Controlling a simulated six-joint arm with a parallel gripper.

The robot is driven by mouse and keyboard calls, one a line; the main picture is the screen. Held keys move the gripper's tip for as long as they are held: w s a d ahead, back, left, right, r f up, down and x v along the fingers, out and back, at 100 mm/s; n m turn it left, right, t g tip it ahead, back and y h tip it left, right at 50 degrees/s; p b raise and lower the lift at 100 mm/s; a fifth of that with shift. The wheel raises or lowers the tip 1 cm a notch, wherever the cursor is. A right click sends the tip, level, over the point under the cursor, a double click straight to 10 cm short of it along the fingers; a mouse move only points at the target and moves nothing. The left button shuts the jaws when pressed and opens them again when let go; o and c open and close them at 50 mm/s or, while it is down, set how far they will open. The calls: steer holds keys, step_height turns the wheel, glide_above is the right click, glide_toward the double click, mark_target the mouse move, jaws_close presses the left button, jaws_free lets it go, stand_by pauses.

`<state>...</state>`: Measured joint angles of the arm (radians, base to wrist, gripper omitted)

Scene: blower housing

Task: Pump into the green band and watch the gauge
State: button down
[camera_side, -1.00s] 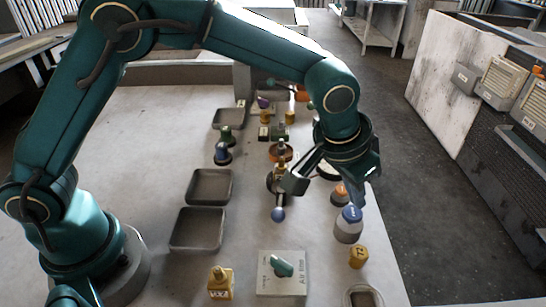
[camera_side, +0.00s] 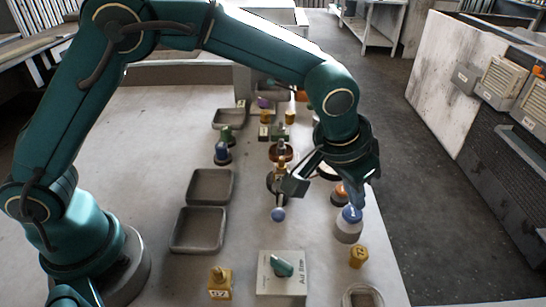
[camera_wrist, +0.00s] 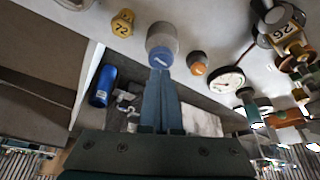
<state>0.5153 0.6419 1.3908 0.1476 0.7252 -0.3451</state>
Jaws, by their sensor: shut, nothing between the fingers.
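A grey cylinder with a blue top (camera_side: 348,230) stands at the right side of the table; it also shows at the top centre of the wrist view (camera_wrist: 162,40). My gripper (camera_side: 358,205) is shut and empty, pointing down with its fingertips at the blue top. In the wrist view my gripper (camera_wrist: 161,72) overlaps the blue top's near edge; I cannot tell whether it touches. The round gauge with a white face (camera_wrist: 226,80) lies to the right of the cylinder; its needle and green band are too small to read. In the side view the gauge is mostly hidden behind my gripper.
An orange-topped knob (camera_wrist: 197,63) stands between cylinder and gauge. A yellow weight (camera_side: 358,256) is in front of the cylinder. A lever with a blue ball end (camera_side: 278,214) is to the left. Empty trays (camera_side: 173,244) and a box with a green switch (camera_side: 262,285) are farther left.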

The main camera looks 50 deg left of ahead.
steer(key=shift+f, duration=1.3)
steer(key=shift+r, duration=0.85)
steer(key=shift+f, duration=0.9)
steer(key=shift+r, duration=0.9)
steer(key=shift+f, duration=0.15)
stand_by(0.6)
